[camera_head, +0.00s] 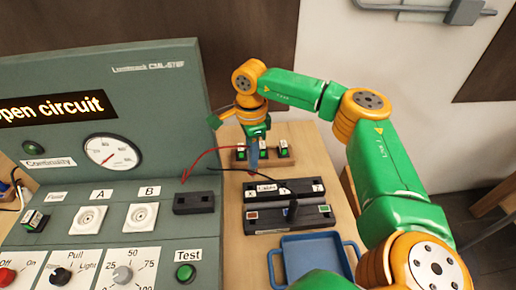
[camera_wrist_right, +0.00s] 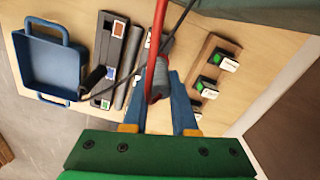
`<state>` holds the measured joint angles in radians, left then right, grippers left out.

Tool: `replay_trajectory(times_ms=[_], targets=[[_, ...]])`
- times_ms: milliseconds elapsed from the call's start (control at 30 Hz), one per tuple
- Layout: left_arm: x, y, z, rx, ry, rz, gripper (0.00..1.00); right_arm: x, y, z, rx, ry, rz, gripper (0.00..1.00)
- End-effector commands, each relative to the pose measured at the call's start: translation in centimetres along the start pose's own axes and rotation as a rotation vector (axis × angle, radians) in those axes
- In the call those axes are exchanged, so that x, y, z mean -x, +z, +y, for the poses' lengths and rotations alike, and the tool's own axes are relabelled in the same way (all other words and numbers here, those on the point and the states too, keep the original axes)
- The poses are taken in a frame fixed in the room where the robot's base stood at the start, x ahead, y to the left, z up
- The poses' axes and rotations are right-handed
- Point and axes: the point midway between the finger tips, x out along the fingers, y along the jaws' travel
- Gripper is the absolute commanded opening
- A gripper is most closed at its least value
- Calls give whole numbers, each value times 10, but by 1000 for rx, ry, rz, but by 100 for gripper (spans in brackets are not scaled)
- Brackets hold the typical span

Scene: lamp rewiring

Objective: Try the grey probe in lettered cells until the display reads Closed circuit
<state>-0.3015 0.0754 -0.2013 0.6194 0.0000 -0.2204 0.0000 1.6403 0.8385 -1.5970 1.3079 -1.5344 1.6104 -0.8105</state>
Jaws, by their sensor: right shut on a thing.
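The display (camera_head: 52,108) on the green-grey panel reads "Open circuit". My right gripper (camera_head: 254,152) is above the table, beyond the long black block (camera_head: 285,190), which has a white label and small letter marks on top. In the right wrist view its blue fingers are shut on the grey probe (camera_wrist_right: 160,82), with a red wire running up from it. In the head view the probe is too small to make out. A red wire (camera_head: 203,156) runs between the gripper and the small black block on the panel. My left gripper is out of view.
A wooden block (camera_head: 283,161) with several green-marked pieces stands behind the black block. A blue tray (camera_head: 317,238) lies in front. Sockets A (camera_head: 88,219) and B (camera_head: 141,217) and a green Test button (camera_head: 185,273) are on the panel. A black cable crosses the table.

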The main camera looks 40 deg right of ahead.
Motion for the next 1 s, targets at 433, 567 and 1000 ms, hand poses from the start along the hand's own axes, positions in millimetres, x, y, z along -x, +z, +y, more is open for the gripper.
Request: replay_trajectory(times_ms=[433, 567, 1000], targets=[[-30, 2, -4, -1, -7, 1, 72, -35, -1, -1, 1, 0, -2, 0], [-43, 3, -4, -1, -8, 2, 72, -49, -1, -1, 0, 0, -2, 0], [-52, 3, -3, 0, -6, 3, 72, -65, 0, -2, 1, 0, -2, 0]])
